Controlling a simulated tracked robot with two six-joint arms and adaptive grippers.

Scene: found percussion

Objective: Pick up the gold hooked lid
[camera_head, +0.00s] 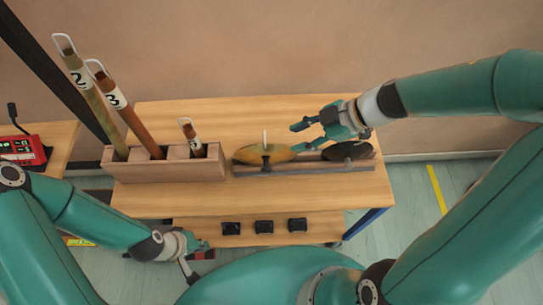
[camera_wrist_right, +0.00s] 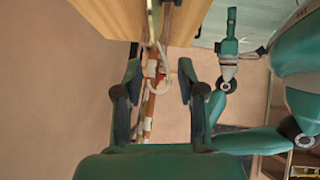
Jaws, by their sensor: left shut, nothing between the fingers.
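The gold hooked lid (camera_head: 255,156) sits in the wooden rack (camera_head: 330,169) on the table, with a pale hook or handle standing up from it. My right gripper (camera_head: 302,136) is just right of the lid, its fingers spread and pointing left toward it. In the right wrist view its two fingers (camera_wrist_right: 158,82) are apart. A pale loop shows between them, but I cannot tell whether it belongs to the lid or a tube behind. My left gripper (camera_head: 198,262) is shut and empty, low in front of the table, away from the lid.
A dark lid (camera_head: 347,151) stands in the same rack, under my right gripper. A wooden holder (camera_head: 170,171) at left carries tall tubes, numbered 2 (camera_head: 88,95) and 3 (camera_head: 128,112), and a short tube (camera_head: 190,135). Small black blocks (camera_head: 264,227) sit on the lower shelf.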

